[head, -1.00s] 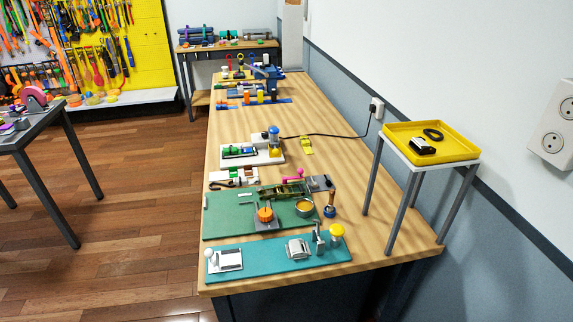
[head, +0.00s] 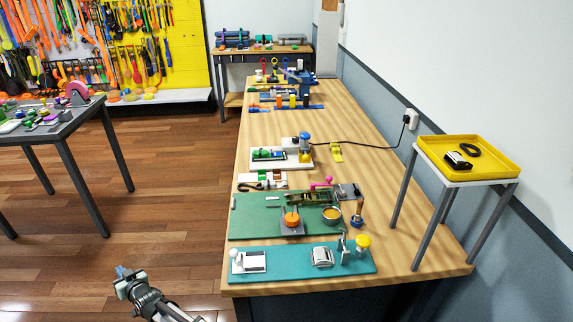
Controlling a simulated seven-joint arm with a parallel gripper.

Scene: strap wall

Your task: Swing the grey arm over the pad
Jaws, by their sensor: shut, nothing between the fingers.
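My gripper (head: 124,274) is at the lower left, over the wooden floor, well apart from the bench; it is shut and empty. The teal board (head: 295,264) at the bench's near end carries a slim grey upright piece (head: 343,242) beside a yellow knob (head: 363,241), a silver block (head: 321,257) and a white-framed pale square (head: 250,262). I cannot tell for sure which pieces are the grey arm and the pad.
More devices stand along the bench (head: 275,130), with a cable running to a wall socket. A yellow tray (head: 480,166) on a stand is at the right. A dark table (head: 60,125) is at the left. Floor between table and bench is clear.

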